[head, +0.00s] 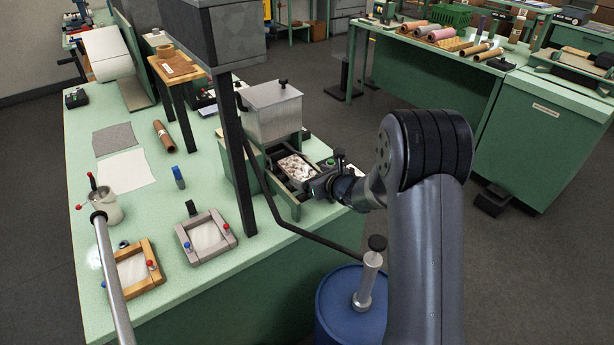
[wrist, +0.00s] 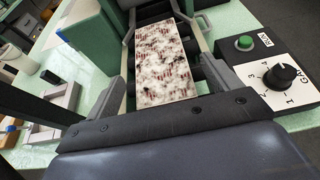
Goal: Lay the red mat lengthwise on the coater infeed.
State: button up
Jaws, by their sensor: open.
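The mat (wrist: 165,62), white with red stripes and dark blotches, lies flat on the coater infeed (head: 278,180). Its long side runs toward the machine, between the infeed's side rails, over dark rollers. It also shows in the head view (head: 296,168). My gripper (wrist: 162,80) is open, with one finger on each side of the mat's near part and a gap to the mat on both sides. In the head view my gripper (head: 322,186) is at the near right end of the infeed. The mat's far end meets the machine's front in the wrist view.
The coater's metal hopper (head: 272,112) stands behind the infeed. A control box with a green button (wrist: 244,43) and black dial (wrist: 284,75) sits close on the right. A dark post (head: 236,155) rises left of it. Wooden frame (head: 136,268) and grey frame (head: 206,237) lie left.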

jog(key=b+v, duration=0.1)
jog(key=v, duration=0.8)
